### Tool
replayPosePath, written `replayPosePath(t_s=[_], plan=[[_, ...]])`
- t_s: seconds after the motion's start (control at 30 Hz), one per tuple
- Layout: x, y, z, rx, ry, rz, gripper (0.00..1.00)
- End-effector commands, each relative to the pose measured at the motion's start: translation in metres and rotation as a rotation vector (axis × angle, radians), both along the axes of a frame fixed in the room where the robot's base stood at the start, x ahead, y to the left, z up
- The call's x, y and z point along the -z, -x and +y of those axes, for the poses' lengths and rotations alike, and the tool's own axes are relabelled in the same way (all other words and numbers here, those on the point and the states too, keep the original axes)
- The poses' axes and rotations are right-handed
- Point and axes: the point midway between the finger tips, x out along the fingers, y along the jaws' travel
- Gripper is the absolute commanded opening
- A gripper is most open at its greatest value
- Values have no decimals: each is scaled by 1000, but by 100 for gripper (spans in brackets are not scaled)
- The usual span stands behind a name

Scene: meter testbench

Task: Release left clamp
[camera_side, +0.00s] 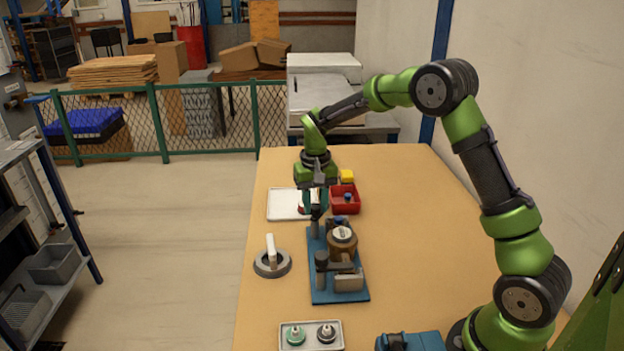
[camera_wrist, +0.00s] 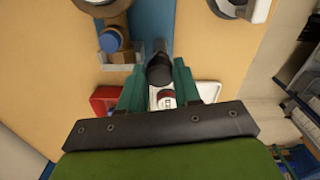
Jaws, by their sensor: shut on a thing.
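The clamp fixture is a blue base plate (camera_side: 340,293) with a brass-coloured water meter (camera_side: 342,245) on it. One clamp (camera_side: 316,228) stands at the plate's far end; its black handle tip (camera_wrist: 159,68) shows in the wrist view. A second clamp with a dark knob (camera_side: 321,258) stands at the near end. My gripper (camera_side: 314,205) points down over the far clamp. Its two green fingers (camera_wrist: 158,85) are closed around the black handle. The fingers partly hide the clamp's lower parts. I take this far clamp for the left one, though no label shows.
A white tray (camera_side: 281,207) and a red bin (camera_side: 345,205) with a blue-capped piece lie beyond the fixture. A yellow block (camera_side: 347,176) is behind the bin. A grey round stand (camera_side: 271,264) is to the left. A small tray (camera_side: 311,343) with two fittings lies in front.

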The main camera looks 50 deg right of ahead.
Motion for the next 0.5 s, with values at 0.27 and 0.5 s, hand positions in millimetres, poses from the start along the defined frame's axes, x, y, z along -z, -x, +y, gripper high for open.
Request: replayPosePath(t_s=[0.27,0.5], plan=[[0,0,0,-255,0,-1,2],[0,0,0,-438,1,-1,2]])
